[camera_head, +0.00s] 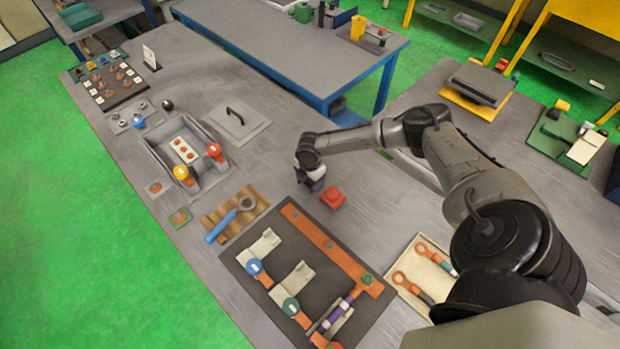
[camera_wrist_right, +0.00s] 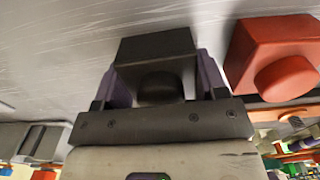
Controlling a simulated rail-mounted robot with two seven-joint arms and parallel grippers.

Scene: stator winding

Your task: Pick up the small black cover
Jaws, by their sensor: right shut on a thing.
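The small black cover (camera_wrist_right: 155,50) is a dark block with a round knob on its near face. In the right wrist view it sits between the two purple fingers of my right gripper (camera_wrist_right: 157,78), which are shut on it. In the head view my right gripper (camera_head: 313,183) is low over the middle of the grey table and mostly hides the cover. I cannot tell whether the cover touches the table. My left gripper is not in view.
A red block with a knob (camera_head: 333,197) stands just beside my right gripper; it also shows in the right wrist view (camera_wrist_right: 270,55). A dark fixture board (camera_head: 258,290) lies nearer. A flat grey plate with a handle (camera_head: 236,121) lies farther left. Bare table surrounds the gripper's left side.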

